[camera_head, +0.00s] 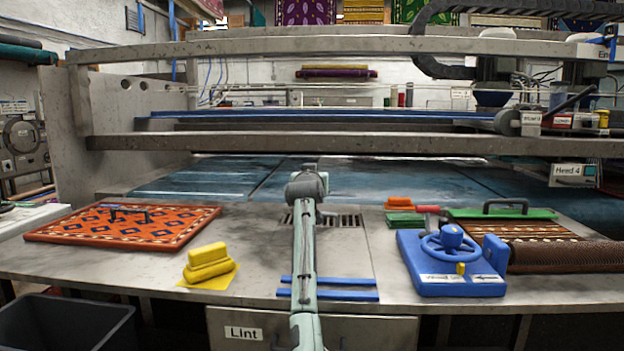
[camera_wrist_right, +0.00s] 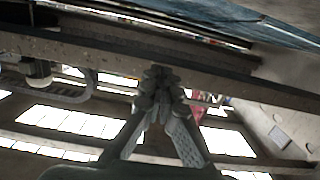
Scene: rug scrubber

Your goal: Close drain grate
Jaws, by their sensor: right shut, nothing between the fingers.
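The drain grate (camera_head: 347,220) is a dark slotted strip in the metal counter, at the far end of a smooth metal panel (camera_head: 345,255). Two blue strips (camera_head: 345,295) lie across the panel's near end. My right arm reaches over the middle of the panel and hides part of the grate and strips. My right gripper (camera_head: 309,170) appears over the grate's left part; its height above it is unclear. In the right wrist view its fingers (camera_wrist_right: 162,78) are together and empty. My left gripper is not in view.
A yellow block (camera_head: 208,262) and patterned rug (camera_head: 125,227) lie left. A blue valve unit (camera_head: 452,262), green and orange blocks (camera_head: 403,215) and a rolled rug (camera_head: 565,255) are right. A metal beam (camera_head: 350,145) spans behind. A dark bin (camera_head: 65,322) stands front left.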

